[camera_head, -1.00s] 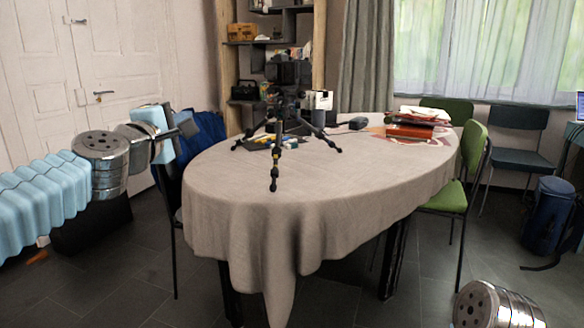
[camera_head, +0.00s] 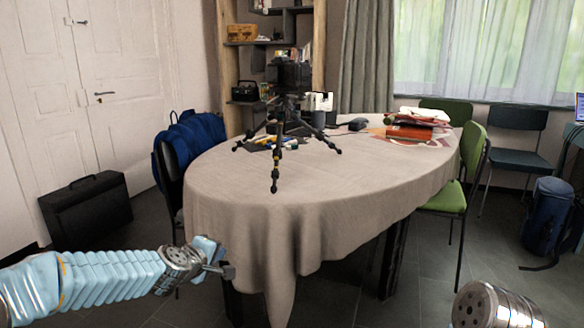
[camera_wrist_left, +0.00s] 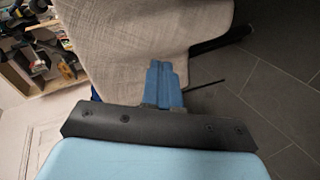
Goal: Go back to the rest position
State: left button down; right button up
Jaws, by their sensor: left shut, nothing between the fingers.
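My left gripper (camera_head: 226,271) is low in front of the table's near left side, below the tabletop. In the left wrist view its blue fingers (camera_wrist_left: 163,86) are together with nothing between them, and the hanging tablecloth shows just beyond them. The oval table (camera_head: 330,185) is covered with a beige cloth. A black tripod with a camera (camera_head: 289,92) stands upright on it, well away from the gripper. Part of my right arm (camera_head: 495,308) shows at the lower right; the right gripper is out of view.
A black case (camera_head: 88,210) stands on the floor at the left. A green chair (camera_head: 458,185) is at the right. Books (camera_head: 412,130) lie on the table.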

pick_arm(q)
jog(key=s+d+f+m+g, duration=0.1)
jog(key=s+f+m+g, duration=0.1)
jog(key=s+f, duration=0.5)
jog(key=s+d+f+m+g, duration=0.2)
jog(key=s+f, duration=0.1)
jog(key=f, duration=0.8)
jog(key=s+d+f+m+g, duration=0.15)
jog(key=s+f, duration=0.25)
jog(key=f, duration=0.5)
jog(key=s+d+f+m+g, duration=0.1)
jog(key=s+f+g, duration=0.1)
jog(key=s, duration=0.4)
jog(key=s+f+m+g+p, duration=0.1)
jog(key=s+f+m+g, duration=0.1)
jog(key=s+f, duration=0.3)
jog(key=s+d+f+m+g+h, duration=0.1)
jog(key=s+f+g, duration=0.1)
jog(key=s, duration=0.6)
jog(key=shift+s+d+f+m, duration=0.3)
jog(key=shift+s+f+m, duration=0.05)
jog(key=shift+f, duration=0.4)
